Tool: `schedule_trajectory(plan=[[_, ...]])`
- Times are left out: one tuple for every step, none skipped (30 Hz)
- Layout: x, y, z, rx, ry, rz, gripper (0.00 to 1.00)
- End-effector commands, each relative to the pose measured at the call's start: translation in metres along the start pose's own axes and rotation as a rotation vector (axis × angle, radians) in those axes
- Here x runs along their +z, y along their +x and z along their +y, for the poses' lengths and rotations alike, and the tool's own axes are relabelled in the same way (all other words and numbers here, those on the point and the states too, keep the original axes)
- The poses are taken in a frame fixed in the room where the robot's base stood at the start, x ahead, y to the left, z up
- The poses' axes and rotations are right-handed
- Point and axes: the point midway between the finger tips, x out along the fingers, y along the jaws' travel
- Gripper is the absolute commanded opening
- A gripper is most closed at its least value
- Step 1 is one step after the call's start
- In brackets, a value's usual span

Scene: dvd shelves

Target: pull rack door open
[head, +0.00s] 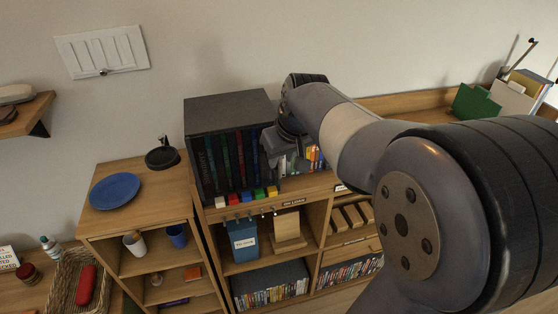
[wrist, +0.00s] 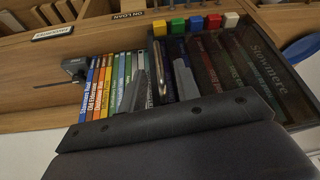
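The rack (head: 226,108) is a dark box with a glazed front door, standing on top of the wooden shelf unit. Dark red, green and blue spines show behind its pane, and the door looks closed. In the wrist view, which is upside down, the door pane (wrist: 262,80) fills the upper right. A thin metallic upright handle (wrist: 161,72) is at the door's edge. My gripper (wrist: 160,88) has its two fingers apart, one on each side of the handle in the picture; contact is not visible. In the head view my arm hides most of the gripper.
Coloured blocks (head: 246,195) stand in a row before the rack. Books (head: 305,160) stand right beside it, close to my gripper. A blue plate (head: 115,191) and a black pan-like dish (head: 162,157) sit on the left cabinet. Shelf compartments below hold boxes and discs.

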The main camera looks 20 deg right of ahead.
Motion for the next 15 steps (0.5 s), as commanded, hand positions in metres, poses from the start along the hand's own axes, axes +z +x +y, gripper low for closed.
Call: schedule_trajectory(plan=[[0.001,0.009,0.000,-0.001,0.000,-0.004,0.31],[0.001,0.013,0.000,-0.002,0.000,-0.005,0.31],[0.000,0.018,0.000,-0.001,0.000,-0.004,0.31],[0.000,0.021,0.000,-0.001,0.000,-0.003,0.31],[0.000,0.023,0.000,-0.001,0.000,-0.003,0.31],[0.000,0.027,0.000,-0.001,0.000,-0.002,0.31],[0.000,0.029,0.000,-0.001,0.000,-0.001,0.31],[0.000,0.030,0.000,-0.001,0.000,-0.001,0.31],[0.000,0.031,0.000,-0.001,0.000,-0.001,0.31],[0.000,0.032,0.000,-0.001,0.000,-0.001,0.31],[0.000,0.032,0.000,-0.001,0.000,-0.001,0.31],[0.000,0.032,0.000,-0.001,0.000,0.000,0.31],[0.000,0.032,0.000,0.000,0.000,0.000,0.31],[0.000,0.032,0.000,0.000,0.000,0.000,0.31],[0.000,0.032,0.000,0.000,0.000,0.000,0.31]])
